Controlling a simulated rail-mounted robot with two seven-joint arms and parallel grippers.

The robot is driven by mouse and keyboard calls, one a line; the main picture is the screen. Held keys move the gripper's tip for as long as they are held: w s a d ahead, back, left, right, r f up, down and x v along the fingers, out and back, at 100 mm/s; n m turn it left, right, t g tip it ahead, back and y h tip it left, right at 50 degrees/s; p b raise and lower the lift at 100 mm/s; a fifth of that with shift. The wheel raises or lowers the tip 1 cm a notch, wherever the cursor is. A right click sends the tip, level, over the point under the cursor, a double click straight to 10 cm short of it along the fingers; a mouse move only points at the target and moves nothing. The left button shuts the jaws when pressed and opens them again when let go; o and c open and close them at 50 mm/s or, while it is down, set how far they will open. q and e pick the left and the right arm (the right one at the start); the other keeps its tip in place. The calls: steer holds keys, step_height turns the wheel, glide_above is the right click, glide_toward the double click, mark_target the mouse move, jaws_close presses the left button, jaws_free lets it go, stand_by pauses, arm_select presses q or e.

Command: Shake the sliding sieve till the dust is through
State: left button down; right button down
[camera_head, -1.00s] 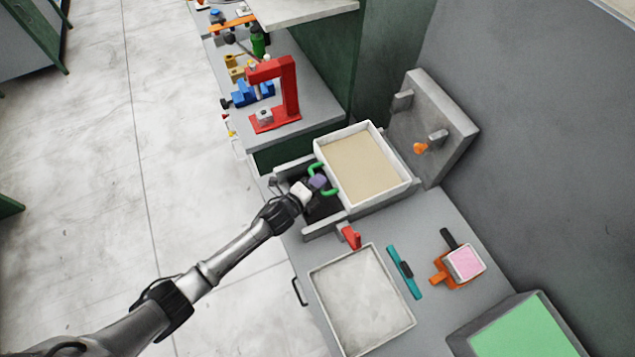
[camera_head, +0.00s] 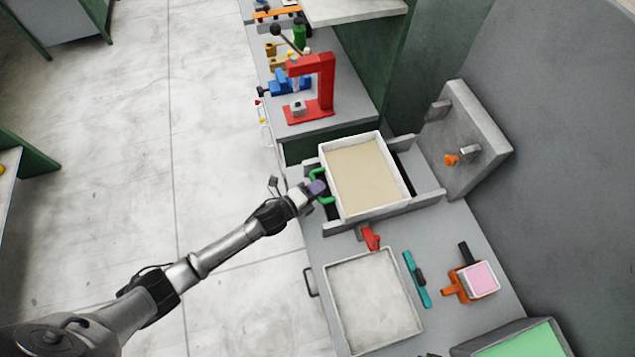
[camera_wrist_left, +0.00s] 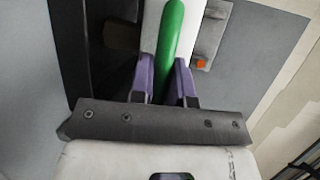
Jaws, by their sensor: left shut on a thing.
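The sieve is a white-walled box (camera_head: 380,211) with a flat layer of tan material (camera_head: 362,178) inside. It sits between two grey rails (camera_head: 430,198), with dark gaps showing at its left and right ends. A green handle (camera_head: 316,174) is on its left side and also shows in the left wrist view (camera_wrist_left: 171,35). My left gripper (camera_head: 318,187), with purple fingers, is shut on this handle; in the left wrist view the fingers (camera_wrist_left: 164,75) stand on either side of the green bar. What lies under the sieve is mostly hidden. My right gripper is not in view.
A grey upright plate (camera_head: 485,125) with an orange knob (camera_head: 451,159) stands right of the rails. A shallow pale tray (camera_head: 372,300), red clamp (camera_head: 370,238), teal tool (camera_head: 416,280) and orange tool with pink block (camera_head: 478,279) lie in front. A red press (camera_head: 325,85) stands behind.

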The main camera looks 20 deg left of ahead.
arm_select(q)
steer(key=c, duration=1.1)
jaws_free()
steer(key=shift+w+d, duration=0.1)
steer(key=v, duration=1.4)
steer(key=shift+b, duration=0.4)
